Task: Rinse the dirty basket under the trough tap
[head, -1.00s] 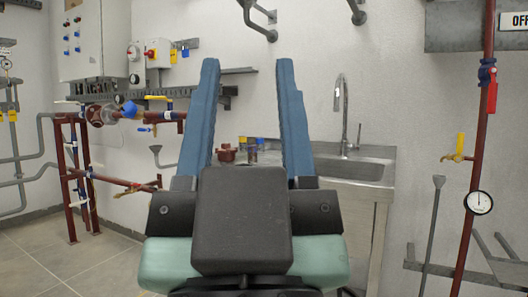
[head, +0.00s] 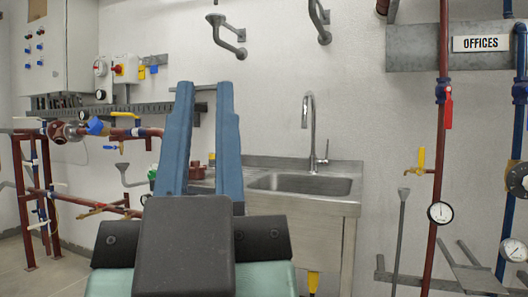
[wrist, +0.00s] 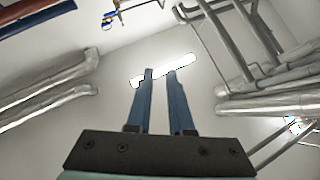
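The steel trough (head: 352,181) is a sink basin set in a counter against the back wall, right of my gripper in the head view. A tall curved tap (head: 309,120) stands behind it, with a small lever on its right. I see no water coming from it. My gripper (head: 204,86) points upward in front of the counter's left part, its two blue fingers apart with nothing between them. The wrist view also shows the empty fingers (wrist: 159,73), pointing toward the ceiling. I cannot make out a basket in either view.
A small red item (head: 195,170) shows on the counter's left end, partly hidden behind my fingers. Red pipework (head: 65,133) with valves stands at the left. A red pipe with a gauge (head: 440,212) rises at the right. Grey brackets (head: 226,36) stick out above.

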